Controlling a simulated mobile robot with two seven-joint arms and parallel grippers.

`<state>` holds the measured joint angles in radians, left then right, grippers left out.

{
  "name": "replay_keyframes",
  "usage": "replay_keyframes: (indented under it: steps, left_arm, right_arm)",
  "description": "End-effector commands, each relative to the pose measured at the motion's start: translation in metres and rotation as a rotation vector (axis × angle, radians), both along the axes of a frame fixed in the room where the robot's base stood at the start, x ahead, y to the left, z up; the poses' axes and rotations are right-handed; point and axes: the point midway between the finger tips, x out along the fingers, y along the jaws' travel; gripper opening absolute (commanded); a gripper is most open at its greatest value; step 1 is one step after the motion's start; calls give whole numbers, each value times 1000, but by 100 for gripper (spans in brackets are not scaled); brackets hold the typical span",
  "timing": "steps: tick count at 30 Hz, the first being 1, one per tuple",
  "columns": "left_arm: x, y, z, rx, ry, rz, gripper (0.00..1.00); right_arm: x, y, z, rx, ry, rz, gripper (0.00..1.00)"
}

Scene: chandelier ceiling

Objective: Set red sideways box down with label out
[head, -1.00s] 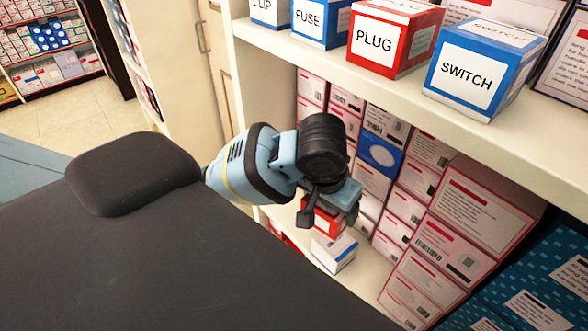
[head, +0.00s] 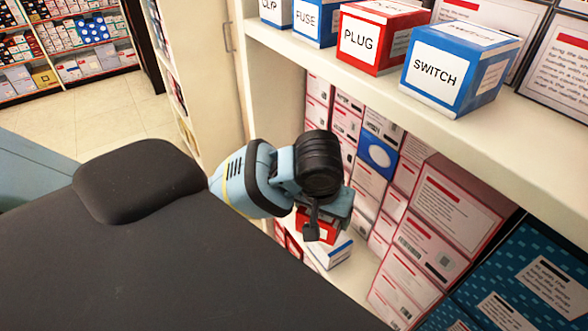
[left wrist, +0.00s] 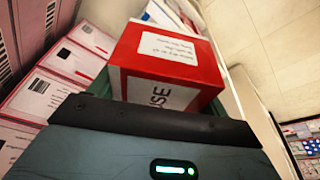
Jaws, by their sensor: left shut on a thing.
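The red box (head: 326,230) is held by my left gripper (head: 322,214) inside the lower shelf bay. In the left wrist view the red box (left wrist: 170,62) shows a white text panel on one face. A white label with partly hidden letters, "USE" visible, turned sideways, shows on the face nearest the gripper. My left gripper (left wrist: 150,112) is shut on the box; its fingertips are mostly hidden. Whether the box touches the shelf below cannot be told. My right gripper is not in view.
A white and blue box (head: 329,251) sits on the lower shelf close beside the red box. Stacked pink and white cartons (head: 440,215) line the back. The upper shelf (head: 400,110) overhangs, carrying boxes labelled FUSE, PLUG (head: 362,42) and SWITCH (head: 437,74).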

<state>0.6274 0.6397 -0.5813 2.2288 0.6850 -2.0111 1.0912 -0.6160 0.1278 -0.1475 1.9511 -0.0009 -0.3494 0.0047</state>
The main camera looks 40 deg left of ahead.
Motion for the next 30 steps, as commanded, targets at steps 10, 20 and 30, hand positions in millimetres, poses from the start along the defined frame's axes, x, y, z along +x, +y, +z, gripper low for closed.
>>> replay_keyframes:
  steps: [10,20,30]
  left_arm:
    - [-32,75,-58,3,7,605,52]
    - [-68,129,-89,0,4,966,52]
    - [-78,144,-95,1,-2,1059,52]
  right_arm:
    - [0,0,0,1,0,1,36]
    - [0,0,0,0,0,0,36]
    - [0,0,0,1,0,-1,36]
